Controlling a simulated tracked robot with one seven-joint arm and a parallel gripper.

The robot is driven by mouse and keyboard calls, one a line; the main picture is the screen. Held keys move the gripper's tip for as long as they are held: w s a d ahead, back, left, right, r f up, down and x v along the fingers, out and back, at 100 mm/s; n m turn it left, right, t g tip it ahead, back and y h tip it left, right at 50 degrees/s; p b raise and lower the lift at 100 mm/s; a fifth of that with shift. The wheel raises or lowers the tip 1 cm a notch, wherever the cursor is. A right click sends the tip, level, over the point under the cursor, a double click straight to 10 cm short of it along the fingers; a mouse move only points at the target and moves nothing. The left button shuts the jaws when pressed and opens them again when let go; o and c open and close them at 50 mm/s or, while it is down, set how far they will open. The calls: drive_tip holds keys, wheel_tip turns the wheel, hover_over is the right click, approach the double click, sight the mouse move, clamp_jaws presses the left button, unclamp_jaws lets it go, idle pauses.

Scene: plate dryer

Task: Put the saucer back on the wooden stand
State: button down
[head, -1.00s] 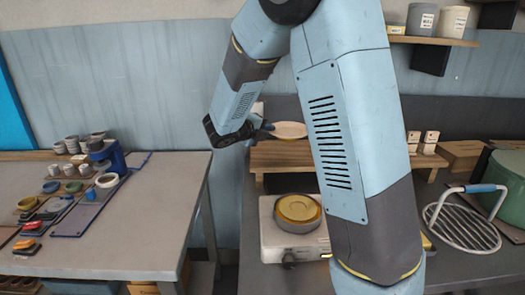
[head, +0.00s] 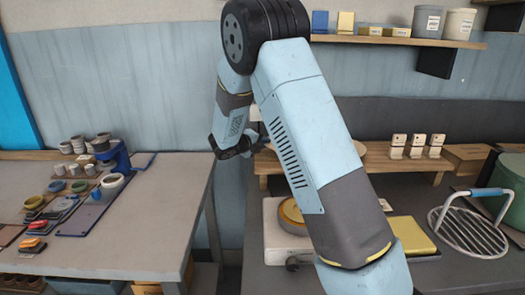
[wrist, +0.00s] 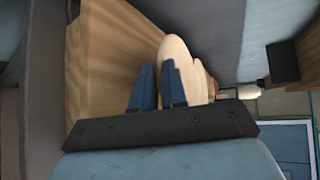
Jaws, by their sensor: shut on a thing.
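My gripper (wrist: 158,90) is shut on the pale wood-coloured saucer (wrist: 178,55), whose rounded face shows between and beside the blue fingers in the wrist view. A second rounded pale edge shows just right of it; I cannot tell if it is the same piece. In the head view my gripper (head: 262,146) is left of my forearm, which hides the saucer. A long low wooden bench (head: 400,163) stands behind my arm, and its planks (wrist: 105,50) fill the left of the wrist view. A brown rounded piece (head: 360,148) shows there beside my arm. The wooden stand cannot be made out clearly.
A white burner (head: 275,245) with a yellow pot (head: 292,215) sits below the bench, partly behind my arm. A round wire rack (head: 470,232) and green pot (head: 508,190) are at right. A grey table (head: 140,225) with cups is at left, across a gap.

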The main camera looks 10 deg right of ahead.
drive_tip(key=shift+f, duration=1.35)
drive_tip(key=shift+f, duration=0.1)
drive_tip(key=c, duration=1.4)
unclamp_jaws()
drive_tip(key=shift+c, duration=0.2)
